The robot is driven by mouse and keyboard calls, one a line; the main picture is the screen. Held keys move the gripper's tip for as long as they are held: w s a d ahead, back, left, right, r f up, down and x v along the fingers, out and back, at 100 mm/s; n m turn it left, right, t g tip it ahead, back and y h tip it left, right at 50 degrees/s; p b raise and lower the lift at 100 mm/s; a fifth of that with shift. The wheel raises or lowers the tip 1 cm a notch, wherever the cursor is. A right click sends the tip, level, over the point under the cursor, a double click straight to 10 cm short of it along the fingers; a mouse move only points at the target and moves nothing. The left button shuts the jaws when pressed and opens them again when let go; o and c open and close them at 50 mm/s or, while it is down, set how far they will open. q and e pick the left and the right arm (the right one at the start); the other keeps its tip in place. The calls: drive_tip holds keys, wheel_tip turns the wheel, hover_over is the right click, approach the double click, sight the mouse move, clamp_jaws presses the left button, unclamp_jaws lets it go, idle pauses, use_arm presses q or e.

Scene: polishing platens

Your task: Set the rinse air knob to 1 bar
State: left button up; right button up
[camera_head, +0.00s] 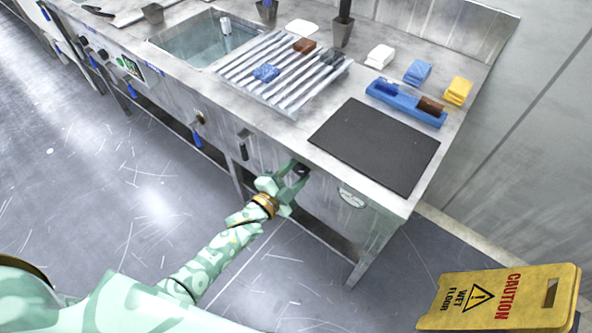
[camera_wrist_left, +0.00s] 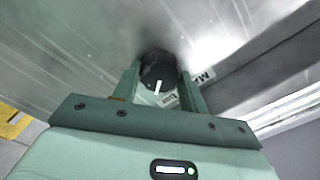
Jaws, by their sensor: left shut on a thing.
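The rinse air knob (camera_wrist_left: 157,68) is dark and round with a white pointer line, on the metal front panel. In the left wrist view the pointer line aims down, toward my gripper's base. My left gripper (camera_wrist_left: 160,82) is shut on the knob, one finger on each side. In the head view the left gripper (camera_head: 294,178) is at the bench's front panel, and the dark knob (camera_head: 302,170) shows between its fingers. A white label (camera_wrist_left: 171,100) partly shows beside the knob, mostly hidden by a finger. The scale marks cannot be read.
A round white dial (camera_head: 351,198) sits on the panel right of my gripper. A black mat (camera_head: 375,145), a slatted rack (camera_head: 281,72) and a blue tray (camera_head: 405,103) are on the bench top. A yellow caution sign (camera_head: 500,298) is at the lower right. Other handles (camera_head: 197,128) line the panel leftward.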

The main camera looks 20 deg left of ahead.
use_arm(q)
drive_tip(key=n+p, duration=0.1)
drive_tip(key=n, duration=0.3)
drive_tip(key=shift+n, duration=0.3)
use_arm(e)
drive_tip(key=shift+w+r, duration=0.25)
drive_tip(key=shift+r, duration=0.5)
use_arm(q)
drive_tip(key=shift+f, duration=0.1)
drive_tip(key=o, duration=1)
drive_tip(key=shift+c, duration=0.2)
drive_tip(key=p+v, duration=0.3)
drive_tip(key=v, duration=1.3)
drive_tip(key=shift+s, duration=0.2)
use_arm(e)
drive_tip(key=r, duration=0.1)
drive_tip(key=w+r, duration=0.1)
drive_tip(key=r, duration=0.1)
use_arm(q)
drive_tip(key=shift+a+n, duration=0.1)
drive_tip(key=shift+n, duration=0.2)
